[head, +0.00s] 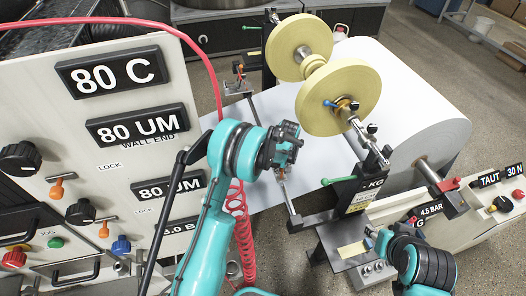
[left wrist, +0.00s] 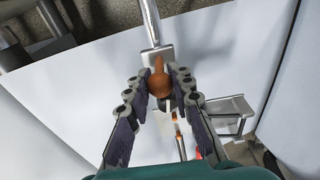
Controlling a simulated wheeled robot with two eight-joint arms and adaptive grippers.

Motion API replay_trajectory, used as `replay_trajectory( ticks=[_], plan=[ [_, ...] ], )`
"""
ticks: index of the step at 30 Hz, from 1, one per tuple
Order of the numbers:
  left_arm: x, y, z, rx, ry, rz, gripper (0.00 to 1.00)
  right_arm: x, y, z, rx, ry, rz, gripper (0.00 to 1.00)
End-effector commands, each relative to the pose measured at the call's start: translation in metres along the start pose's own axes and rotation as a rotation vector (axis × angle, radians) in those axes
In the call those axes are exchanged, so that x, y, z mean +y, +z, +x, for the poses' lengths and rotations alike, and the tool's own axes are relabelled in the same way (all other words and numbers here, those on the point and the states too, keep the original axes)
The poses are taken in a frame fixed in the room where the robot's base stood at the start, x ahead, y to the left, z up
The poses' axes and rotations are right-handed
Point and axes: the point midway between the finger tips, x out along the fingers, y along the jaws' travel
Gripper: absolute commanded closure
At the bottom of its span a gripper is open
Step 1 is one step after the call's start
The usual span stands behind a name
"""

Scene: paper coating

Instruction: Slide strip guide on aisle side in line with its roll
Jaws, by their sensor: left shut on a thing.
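My left gripper (head: 284,158) is shut on an orange knob (left wrist: 159,82), with a finger on each side of it in the left wrist view. The knob stands on a small metal guide block (left wrist: 157,57) on a shiny rail (left wrist: 149,18) above the white paper. In the head view the gripper largely hides the guide. Two pale yellow strip rolls (head: 343,97) (head: 298,47) sit on one shaft to the right of and beyond the gripper.
A large white paper roll (head: 420,110) lies behind the strip rolls. A control panel (head: 110,50) with displays and knobs fills the left. The black stand marked KG (head: 357,190) is right of my left gripper. A red coiled hose (head: 241,215) hangs beside my left arm.

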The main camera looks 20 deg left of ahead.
Motion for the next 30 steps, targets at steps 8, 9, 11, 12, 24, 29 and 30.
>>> replay_trajectory(
  ticks=[8,9,11,12,24,29,30],
  plan=[
    [0.000,0.009,0.000,-0.001,0.000,0.001,1.00,0.000,0.001,0.001,0.000,0.000,0.000,0.60],
    [0.000,0.010,-0.001,-0.001,0.000,0.001,1.00,0.000,0.001,0.001,0.000,0.000,0.000,0.60],
    [0.000,0.012,-0.001,-0.001,0.000,0.001,1.00,0.000,0.001,0.002,0.000,0.000,0.000,0.60],
    [0.000,0.013,-0.001,-0.001,0.000,0.001,1.00,0.000,0.001,0.002,0.000,0.000,0.000,0.60],
    [0.001,0.025,-0.002,-0.001,0.000,0.001,1.00,0.000,0.002,0.003,0.000,0.000,0.000,0.60],
    [0.001,0.030,-0.003,-0.001,0.001,0.001,1.00,0.000,0.003,0.004,0.000,0.000,0.000,0.60],
    [0.000,0.031,-0.003,-0.001,0.001,0.001,1.00,0.000,0.003,0.004,0.000,0.000,0.000,0.60]
  ],
)
